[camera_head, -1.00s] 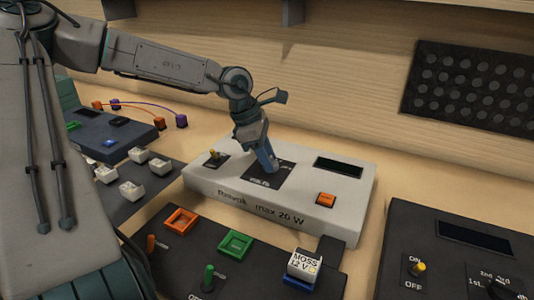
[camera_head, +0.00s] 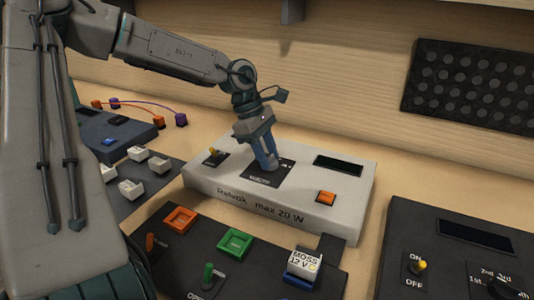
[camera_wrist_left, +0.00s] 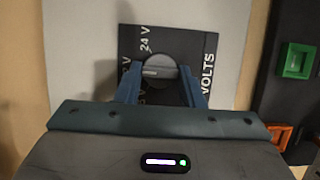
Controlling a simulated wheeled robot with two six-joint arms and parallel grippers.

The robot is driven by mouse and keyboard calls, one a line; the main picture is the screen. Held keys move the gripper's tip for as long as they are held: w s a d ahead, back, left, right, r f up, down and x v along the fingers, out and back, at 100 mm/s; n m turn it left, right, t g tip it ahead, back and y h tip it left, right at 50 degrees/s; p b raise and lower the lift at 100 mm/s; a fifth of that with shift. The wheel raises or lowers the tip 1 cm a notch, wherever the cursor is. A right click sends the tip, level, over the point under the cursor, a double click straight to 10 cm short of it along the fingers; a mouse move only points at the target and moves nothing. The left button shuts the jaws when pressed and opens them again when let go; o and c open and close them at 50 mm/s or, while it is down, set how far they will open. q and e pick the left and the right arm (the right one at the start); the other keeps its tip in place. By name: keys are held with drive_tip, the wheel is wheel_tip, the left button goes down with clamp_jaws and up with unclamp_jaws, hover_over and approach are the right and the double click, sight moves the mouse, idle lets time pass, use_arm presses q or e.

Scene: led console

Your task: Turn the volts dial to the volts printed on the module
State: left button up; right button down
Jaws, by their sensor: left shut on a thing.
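The white power supply (camera_head: 215,181), printed "Relvok max 20 W", stands mid-table. Its volts dial (camera_wrist_left: 159,70) is a round grey knob on a black plate (camera_wrist_left: 195,50) lettered "VOLTS" in the left wrist view. A "24 V" mark shows beside the knob; other marks are partly hidden by my fingers. My left gripper (camera_head: 266,167) points down on the dial, with its blue fingers shut on both sides of it. The module (camera_head: 303,264) is a white block printed "MOSS 12 V", seated on the dark front board (camera_head: 185,262). My right gripper is not in view.
The supply also carries a yellow-tipped toggle (camera_head: 213,152), a dark display (camera_head: 338,166) and an orange button (camera_head: 327,197). White blocks (camera_head: 131,189) lie at left. A dark console (camera_head: 455,255) with a toggle stands at right. Orange and green sockets (camera_head: 235,243) sit on the front board.

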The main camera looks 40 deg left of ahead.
use_arm(q)
drive_tip(key=o, duration=1)
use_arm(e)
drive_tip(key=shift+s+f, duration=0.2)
use_arm(q)
drive_tip(key=shift+a+r, duration=0.2)
drive_tip(key=shift+r, duration=0.25)
drive_tip(key=shift+v, duration=4.9)
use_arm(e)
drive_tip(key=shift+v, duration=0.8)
use_arm(q)
drive_tip(key=shift+d, duration=0.1)
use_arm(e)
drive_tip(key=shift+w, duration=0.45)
